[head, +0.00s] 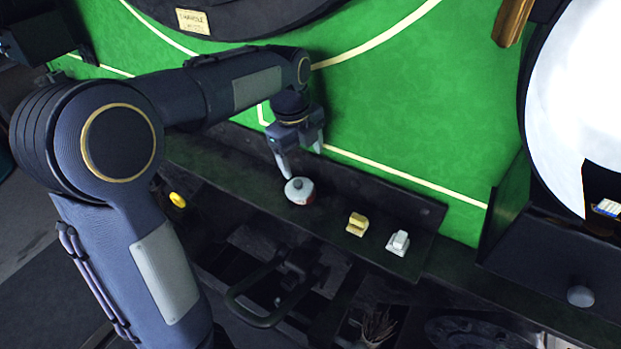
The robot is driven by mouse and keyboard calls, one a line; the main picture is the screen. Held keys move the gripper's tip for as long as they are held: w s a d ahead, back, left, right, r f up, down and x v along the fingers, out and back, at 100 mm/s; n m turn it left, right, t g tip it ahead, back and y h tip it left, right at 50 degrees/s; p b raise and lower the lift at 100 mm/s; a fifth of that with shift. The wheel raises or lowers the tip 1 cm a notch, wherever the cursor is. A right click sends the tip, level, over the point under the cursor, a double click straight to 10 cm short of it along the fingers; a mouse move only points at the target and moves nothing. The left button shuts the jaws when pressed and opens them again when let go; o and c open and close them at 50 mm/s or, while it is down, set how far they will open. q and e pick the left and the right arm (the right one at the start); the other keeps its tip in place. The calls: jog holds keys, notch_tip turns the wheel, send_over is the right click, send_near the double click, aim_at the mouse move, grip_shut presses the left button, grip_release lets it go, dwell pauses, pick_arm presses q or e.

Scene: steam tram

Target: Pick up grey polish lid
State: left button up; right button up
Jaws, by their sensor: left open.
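A small round tin (306,199) with red on its side stands on the dark shelf below the green panel. A round pale grey top, which looks like the grey polish lid (297,187), sits on it. My left gripper (301,161) is open, with its fingers pointing down just above and behind the lid. The nearer fingertip shows close to the lid's upper left edge; I cannot tell whether it touches. The other finger is farther right and higher. Nothing shows between the fingers. My right gripper is not in view.
A yellow block-like piece (357,224) and a whitish grey one (398,242) stand on the shelf (425,215) to the right. A yellow knob (177,200) is at left. Dark pipework (262,310) lies below the shelf. The green panel (400,115) rises behind.

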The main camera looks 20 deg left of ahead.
aim_at(298, 182)
pick_arm(q)
jog(key=shift+s+a+f, duration=0.6)
jog(key=shift+a+f, duration=0.2)
jog(key=shift+a, duration=0.1)
jog(key=f, duration=0.6)
jog(key=shift+w+d, duration=0.3)
jog(key=shift+w, duration=0.05)
jog(key=shift+c, duration=0.2)
jog(key=c, duration=0.8)
jog(key=shift+o, duration=0.2)
jog(key=shift+r, duration=0.15)
